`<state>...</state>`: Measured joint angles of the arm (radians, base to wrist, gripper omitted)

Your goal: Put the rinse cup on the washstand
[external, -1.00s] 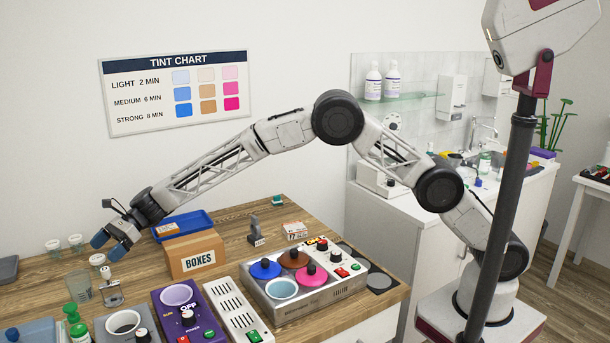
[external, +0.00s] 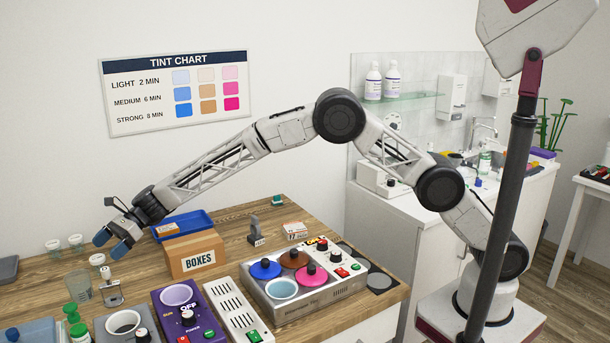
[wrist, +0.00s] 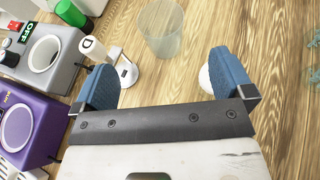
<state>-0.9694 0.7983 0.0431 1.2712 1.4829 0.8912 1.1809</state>
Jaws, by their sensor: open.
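A clear, empty-looking tumbler (external: 78,287), which looks like the rinse cup, stands upright at the left of the wooden table. In the wrist view the tumbler (wrist: 162,30) is beyond the fingertips, roughly centred between them and apart from both. My gripper (external: 111,244) is open and empty above the table, with blue fingers; its fingers also show in the wrist view (wrist: 163,75). The washstand (external: 395,225) is a white cabinet with a tap and sink at the back right, partly hidden by my arm.
A metal stand (external: 112,292) with a white top is close beside the tumbler. Small cups (external: 53,247) stand behind it. Various items crowd the washstand top.

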